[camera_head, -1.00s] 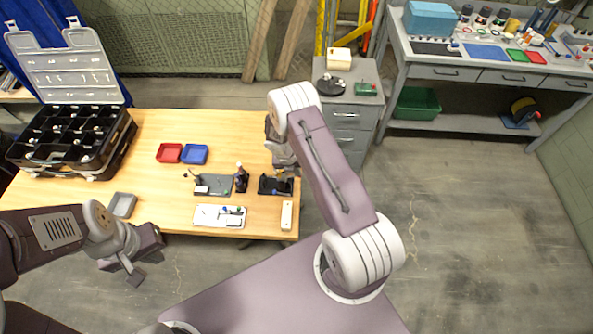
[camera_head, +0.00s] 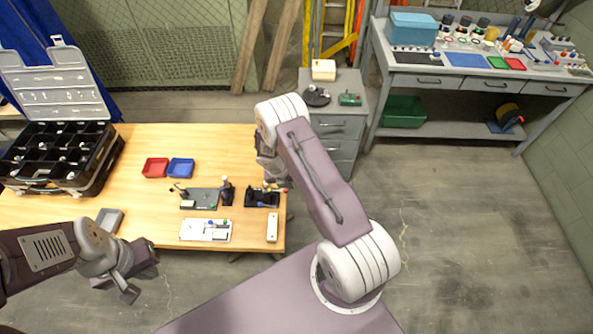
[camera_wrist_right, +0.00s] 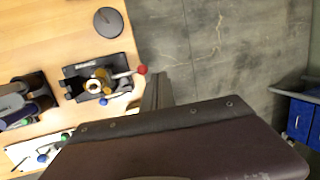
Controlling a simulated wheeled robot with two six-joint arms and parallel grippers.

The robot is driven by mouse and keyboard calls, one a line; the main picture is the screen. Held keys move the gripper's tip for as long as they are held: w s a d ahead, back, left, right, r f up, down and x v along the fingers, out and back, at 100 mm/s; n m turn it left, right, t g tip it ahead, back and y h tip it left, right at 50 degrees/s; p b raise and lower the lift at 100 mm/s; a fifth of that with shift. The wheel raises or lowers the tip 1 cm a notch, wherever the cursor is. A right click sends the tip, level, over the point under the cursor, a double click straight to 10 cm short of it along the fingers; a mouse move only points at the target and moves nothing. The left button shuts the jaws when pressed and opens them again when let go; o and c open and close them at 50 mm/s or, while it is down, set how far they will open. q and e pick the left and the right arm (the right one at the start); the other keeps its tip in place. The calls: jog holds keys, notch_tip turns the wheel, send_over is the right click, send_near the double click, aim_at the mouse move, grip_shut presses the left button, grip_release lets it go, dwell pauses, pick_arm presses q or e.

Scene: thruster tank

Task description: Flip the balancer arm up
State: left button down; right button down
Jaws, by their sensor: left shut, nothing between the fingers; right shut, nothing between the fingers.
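A black device (camera_head: 262,198) stands near the front right of the wooden table. In the right wrist view it is a black tray (camera_wrist_right: 72,70) with a brass ring part (camera_wrist_right: 93,86) and a rod ending in a red ball (camera_wrist_right: 142,70). The rod, which looks like the balancer arm, lies low and points sideways past the tray edge. My right gripper (camera_wrist_right: 157,88) is shut and empty, close beside the red ball; contact cannot be told. In the head view my right arm partly hides its fingers. My left gripper (camera_head: 131,293) is shut and empty, off the table's front edge.
Red (camera_head: 155,167) and blue (camera_head: 180,168) bins lie behind. An open black case (camera_head: 62,158) fills the table's left.

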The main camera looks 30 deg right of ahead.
pick_arm(q)
jog(key=shift+s+d+f+b, duration=0.15)
jog(key=shift+f+b, duration=0.15)
jog(key=shift+b, duration=0.1)
pick_arm(e)
notch_tip(320, 180, up, 9)
jog(key=s+d, duration=0.1)
jog(key=s, duration=0.2)
